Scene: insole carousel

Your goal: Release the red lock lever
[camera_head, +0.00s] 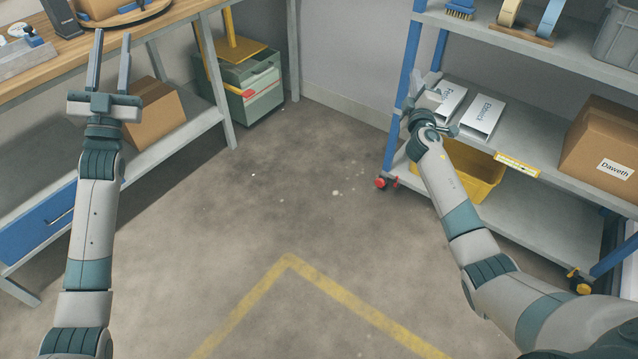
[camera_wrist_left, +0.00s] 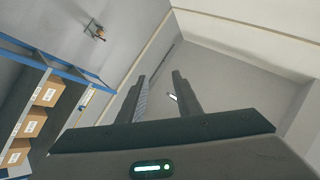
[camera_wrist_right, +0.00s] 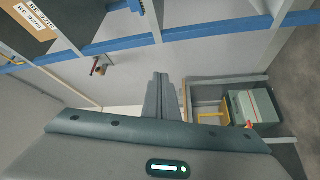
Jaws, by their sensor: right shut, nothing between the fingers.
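I cannot make out with certainty which part is the red lock lever. Small red parts show on the caster (camera_head: 385,183) at the shelf's near left foot and on the green box (camera_head: 262,95) by the bench. A round wooden turntable (camera_head: 148,12) on the bench is cut off by the top edge of the head view. My left gripper (camera_head: 110,62) is open and empty, in front of the bench; its two fingers stand apart in the left wrist view (camera_wrist_left: 153,98). My right gripper (camera_head: 412,88) is shut and empty, by the shelf's left post; its fingers meet in the right wrist view (camera_wrist_right: 161,98).
The wooden bench (camera_head: 70,55) is at left, with a cardboard box (camera_head: 155,118) on its lower shelf. The rack at right has blue posts (camera_head: 411,55), white boxes (camera_head: 483,118), a yellow bin (camera_head: 480,170) and a cardboard box (camera_head: 603,145). The floor between is clear.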

